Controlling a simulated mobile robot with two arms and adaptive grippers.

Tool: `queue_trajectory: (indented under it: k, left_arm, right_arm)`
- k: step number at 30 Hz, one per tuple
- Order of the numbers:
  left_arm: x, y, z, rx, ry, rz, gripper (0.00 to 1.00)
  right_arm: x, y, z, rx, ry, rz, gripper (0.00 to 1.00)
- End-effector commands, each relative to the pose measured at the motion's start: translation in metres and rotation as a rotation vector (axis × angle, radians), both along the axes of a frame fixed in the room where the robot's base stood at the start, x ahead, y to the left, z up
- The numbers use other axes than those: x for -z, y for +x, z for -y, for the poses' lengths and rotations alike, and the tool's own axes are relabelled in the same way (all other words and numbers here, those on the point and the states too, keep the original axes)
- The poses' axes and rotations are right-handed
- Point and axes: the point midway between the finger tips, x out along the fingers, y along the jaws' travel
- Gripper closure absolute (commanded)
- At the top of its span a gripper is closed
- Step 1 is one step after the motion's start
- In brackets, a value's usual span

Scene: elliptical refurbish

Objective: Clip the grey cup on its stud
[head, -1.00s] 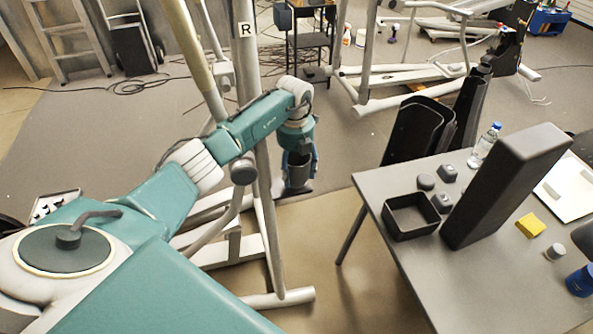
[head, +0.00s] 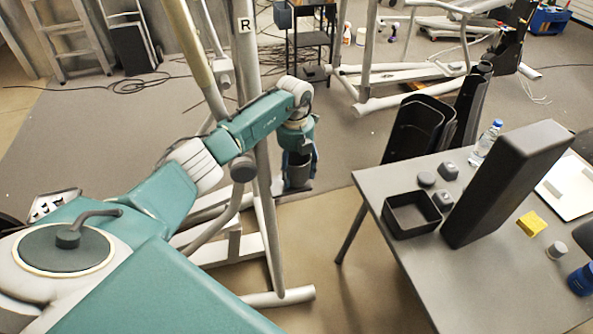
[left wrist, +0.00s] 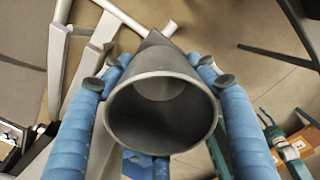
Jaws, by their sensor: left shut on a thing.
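The grey cup (left wrist: 160,112) is in the left wrist view, its round open mouth facing the camera and its inside empty. My left gripper (head: 299,178) is shut on it, with blue fingers along both sides of the cup. In the head view the cup (head: 298,170) shows small and dark between the fingers, in front of the lower frame of the near elliptical machine (head: 268,215). I cannot make out a stud in either view. My right gripper is not in view.
A grey table (head: 365,180) at the right holds a black open box (head: 410,228), a tall dark block (head: 508,190), a yellow block (head: 531,224) and a bottle (head: 486,143). Dark curved covers (head: 415,130) stand behind it. Floor between table and machine is clear.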

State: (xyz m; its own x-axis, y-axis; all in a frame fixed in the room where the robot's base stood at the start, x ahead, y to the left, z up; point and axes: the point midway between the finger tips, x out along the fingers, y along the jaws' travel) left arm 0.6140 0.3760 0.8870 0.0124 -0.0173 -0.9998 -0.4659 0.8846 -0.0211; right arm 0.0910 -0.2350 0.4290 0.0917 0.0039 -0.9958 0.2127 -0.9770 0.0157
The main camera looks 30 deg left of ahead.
Motion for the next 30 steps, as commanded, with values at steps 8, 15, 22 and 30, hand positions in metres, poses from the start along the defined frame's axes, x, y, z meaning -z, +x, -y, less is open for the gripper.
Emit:
queue_trajectory:
  k: [8, 15, 22, 30]
  left_arm:
    - [0.003, -0.001, 0.000, 0.000, 0.001, -0.003, 0.33]
    - [0.002, -0.001, 0.000, 0.000, 0.000, -0.001, 0.17]
    - [-0.005, 0.000, -0.001, 0.000, 0.001, 0.000, 0.17]
    - [-0.048, 0.000, -0.002, 0.000, 0.003, 0.001, 0.17]
  right_arm:
    - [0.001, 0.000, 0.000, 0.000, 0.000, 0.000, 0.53]
    - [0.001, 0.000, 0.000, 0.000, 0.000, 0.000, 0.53]
    - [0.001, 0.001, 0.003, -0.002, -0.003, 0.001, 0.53]
    - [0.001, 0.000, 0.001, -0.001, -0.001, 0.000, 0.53]
